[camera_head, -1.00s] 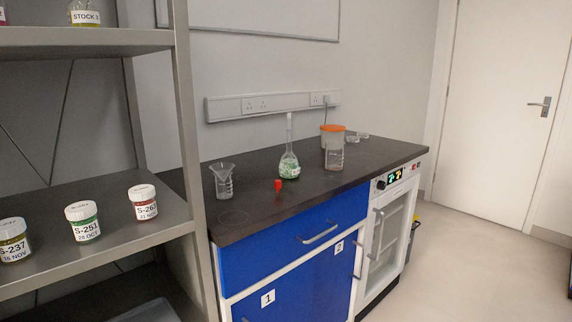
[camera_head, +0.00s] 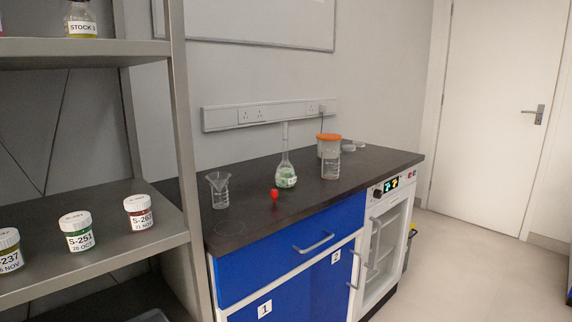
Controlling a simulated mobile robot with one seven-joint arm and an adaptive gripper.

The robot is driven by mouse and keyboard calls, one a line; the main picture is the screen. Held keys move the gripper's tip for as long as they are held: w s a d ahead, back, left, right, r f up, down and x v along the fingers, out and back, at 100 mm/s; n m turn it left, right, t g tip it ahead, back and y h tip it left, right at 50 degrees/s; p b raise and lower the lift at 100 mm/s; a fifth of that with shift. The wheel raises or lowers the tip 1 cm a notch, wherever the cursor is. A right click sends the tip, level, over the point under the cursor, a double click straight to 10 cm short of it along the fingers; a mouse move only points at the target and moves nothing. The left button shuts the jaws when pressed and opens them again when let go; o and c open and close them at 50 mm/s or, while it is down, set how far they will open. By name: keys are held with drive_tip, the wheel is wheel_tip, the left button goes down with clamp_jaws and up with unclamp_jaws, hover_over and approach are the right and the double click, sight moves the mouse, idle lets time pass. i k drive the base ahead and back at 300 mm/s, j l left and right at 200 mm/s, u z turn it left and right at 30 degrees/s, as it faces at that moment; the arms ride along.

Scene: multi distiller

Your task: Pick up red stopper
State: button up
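The red stopper (camera_head: 274,194) is small and stands on the dark bench top (camera_head: 330,202), near the middle of the left half. A glass beaker (camera_head: 219,190) is to its left. A long-necked flask (camera_head: 286,172) with green-and-white marks stands just behind and to the right of the stopper. My gripper does not show in the head view.
A clear container with an orange lid (camera_head: 329,158) stands right of the flask. A metal shelf (camera_head: 125,250) with several labelled jars fills the left side. Blue drawers (camera_head: 290,255) lie below the bench. Open floor (camera_head: 470,270) is at the right.

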sight(274, 192)
drive_tip(key=i+l+u, duration=0.2)
drive_tip(key=i+l, duration=0.2)
drive_tip(key=l, duration=0.15)
drive_tip(key=i+l+u, duration=0.25)
drive_tip(key=l, duration=0.4)
drive_tip(key=i+l+u, duration=0.1)
drive_tip(key=i+l, duration=0.15)
drive_tip(key=i+l+u, duration=0.1)
drive_tip(key=l, duration=0.35)
drive_tip(key=i+l+u, duration=0.1)
drive_tip(key=l, duration=0.25)
drive_tip(key=i+l+u, duration=0.15)
drive_tip(key=l, duration=0.25)
